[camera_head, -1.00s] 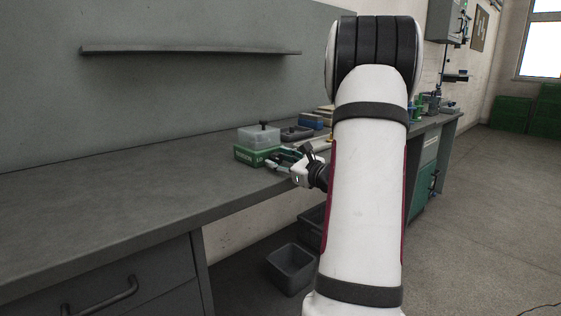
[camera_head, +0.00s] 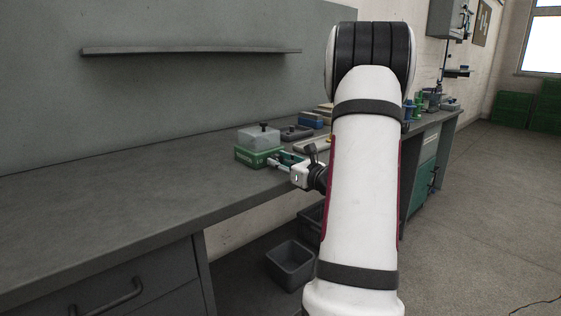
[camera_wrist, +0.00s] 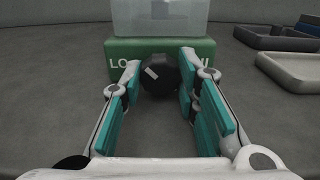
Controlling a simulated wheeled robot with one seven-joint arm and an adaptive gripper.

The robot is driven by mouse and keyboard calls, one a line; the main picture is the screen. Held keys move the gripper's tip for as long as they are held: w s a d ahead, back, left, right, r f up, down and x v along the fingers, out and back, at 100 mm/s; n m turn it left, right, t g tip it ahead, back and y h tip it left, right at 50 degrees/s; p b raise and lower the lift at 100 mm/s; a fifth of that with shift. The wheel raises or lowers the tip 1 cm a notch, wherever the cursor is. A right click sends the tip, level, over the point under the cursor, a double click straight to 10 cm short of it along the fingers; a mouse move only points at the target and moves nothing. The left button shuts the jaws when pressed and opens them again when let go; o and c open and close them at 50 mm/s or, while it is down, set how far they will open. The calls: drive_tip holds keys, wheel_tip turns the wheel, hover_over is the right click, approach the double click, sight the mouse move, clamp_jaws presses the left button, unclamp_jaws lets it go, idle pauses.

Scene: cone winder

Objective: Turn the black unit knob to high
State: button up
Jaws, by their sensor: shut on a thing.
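The black round knob (camera_wrist: 160,75) sits at the front of a green base (camera_wrist: 122,47) in the wrist view. A pale mark on its face leans to the upper left. Lettering on the base shows "LO" at left; the rest is partly hidden by the knob and fingers. A translucent grey box (camera_wrist: 160,18) stands on the base. My gripper (camera_wrist: 160,72) has its teal-padded fingers closed on the knob from both sides. In the head view, my gripper (camera_head: 281,161) is at the right front of the green base (camera_head: 251,157); the knob is hidden there.
Grey trays (camera_wrist: 290,72) lie to the right of the unit. The grey bench (camera_head: 130,195) is clear to the left. A shelf (camera_head: 190,50) runs along the wall panel, and a grey bin (camera_head: 290,265) stands on the floor below.

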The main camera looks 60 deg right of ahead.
drive_tip(key=o, duration=1.2)
drive_tip(key=shift+c, duration=0.2)
drive_tip(key=v, duration=1.2)
